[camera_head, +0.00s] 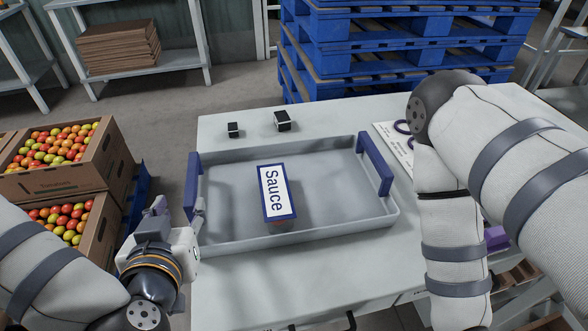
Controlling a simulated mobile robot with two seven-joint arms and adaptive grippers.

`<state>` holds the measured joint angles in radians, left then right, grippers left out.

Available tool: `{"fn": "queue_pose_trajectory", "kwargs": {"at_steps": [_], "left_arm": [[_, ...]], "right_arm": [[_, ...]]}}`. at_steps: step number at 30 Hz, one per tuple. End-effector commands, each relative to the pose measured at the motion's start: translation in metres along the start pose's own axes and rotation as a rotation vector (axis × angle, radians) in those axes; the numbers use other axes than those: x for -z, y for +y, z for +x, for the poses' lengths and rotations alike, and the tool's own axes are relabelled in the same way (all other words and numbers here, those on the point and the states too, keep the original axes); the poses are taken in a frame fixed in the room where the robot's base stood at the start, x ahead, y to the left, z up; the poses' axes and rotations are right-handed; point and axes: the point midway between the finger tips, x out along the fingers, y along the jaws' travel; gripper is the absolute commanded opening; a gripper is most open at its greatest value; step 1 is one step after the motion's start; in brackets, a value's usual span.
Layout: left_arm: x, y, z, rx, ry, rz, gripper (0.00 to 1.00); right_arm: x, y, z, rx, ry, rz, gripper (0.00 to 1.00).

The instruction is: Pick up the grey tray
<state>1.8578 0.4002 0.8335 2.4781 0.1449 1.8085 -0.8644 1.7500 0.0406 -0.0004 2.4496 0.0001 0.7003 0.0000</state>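The grey tray (340,235) lies flat on the white table, with a blue upright handle at its left end (192,185) and another at its right end (375,165). A box with a blue-edged label reading "Sauce" (274,192) is inside the tray, near its middle. My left gripper (178,208) is at the tray's left end, just in front of the left handle.
Two small black boxes (283,121) (233,130) stand on the table (290,285) behind the tray. A paper sheet (396,140) lies right of it. Tomato crates (95,165) stand left of the table. Blue pallets (400,55) are stacked behind. The table front is clear.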

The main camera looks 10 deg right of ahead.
Motion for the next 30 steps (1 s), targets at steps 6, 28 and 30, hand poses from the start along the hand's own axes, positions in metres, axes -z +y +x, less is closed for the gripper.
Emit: {"fn": "queue_pose_trajectory", "kwargs": {"at_steps": [6,28,30], "left_arm": [[0.0,-0.002,0.021,0.013,0.004,-0.003,0.4],[0.004,0.002,0.121,0.006,0.01,0.0,0.4],[0.004,0.002,0.121,0.006,0.011,0.0,0.4]], "right_arm": [[-0.007,0.0,0.009,-0.001,-0.032,-0.001,0.0],[-0.029,0.001,0.036,-0.005,-0.121,0.0,0.0],[-0.029,0.001,0.036,-0.005,-0.121,-0.001,0.0]]}}
